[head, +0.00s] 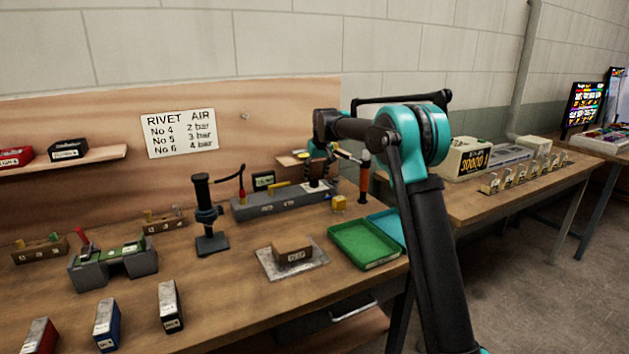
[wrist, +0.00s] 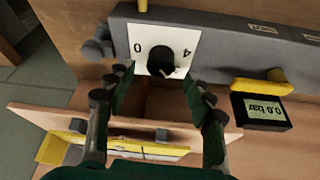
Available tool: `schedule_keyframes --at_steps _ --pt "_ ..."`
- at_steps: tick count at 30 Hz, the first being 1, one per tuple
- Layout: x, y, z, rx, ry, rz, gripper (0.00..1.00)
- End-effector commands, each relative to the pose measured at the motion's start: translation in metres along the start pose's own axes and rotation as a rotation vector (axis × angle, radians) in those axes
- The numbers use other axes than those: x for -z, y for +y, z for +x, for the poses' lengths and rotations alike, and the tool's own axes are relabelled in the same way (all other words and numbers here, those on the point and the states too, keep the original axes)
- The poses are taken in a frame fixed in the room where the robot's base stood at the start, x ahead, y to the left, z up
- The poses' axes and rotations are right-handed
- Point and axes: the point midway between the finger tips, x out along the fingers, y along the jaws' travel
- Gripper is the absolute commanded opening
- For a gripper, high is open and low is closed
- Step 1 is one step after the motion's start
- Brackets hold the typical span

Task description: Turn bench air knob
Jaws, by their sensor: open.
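The bench air knob (wrist: 161,58) is black and sits on a white plate (wrist: 186,42) marked 0 and 4. The plate is on a long grey box (wrist: 225,38), which also shows in the head view (head: 262,209). My gripper (wrist: 157,77) is open and empty, with one finger at each side of the knob's near side. The fingertips are close to the plate; I cannot tell whether they touch the knob. In the head view my gripper (head: 322,168) is over the box's right end and hides the knob. A small display (wrist: 262,111) reads 0.0 bar.
A yellow lever (wrist: 262,86) is beside the display. A green tray (head: 362,246), a blue tray (head: 388,226) and a black stand (head: 208,220) are on the bench. An orange-handled tool (head: 365,174) stands right of my gripper. A wall sign (head: 181,132) lists rivet air pressures.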

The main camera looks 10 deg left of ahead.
Motion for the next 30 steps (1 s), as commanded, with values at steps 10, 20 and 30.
schedule_keyframes --at_steps 10,20,30 --pt "0.0 0.0 0.034 0.0 0.0 0.0 0.53" --pt "0.0 0.0 0.035 0.0 0.0 0.0 0.48" --pt "0.0 0.0 0.035 0.0 0.0 0.0 0.06"
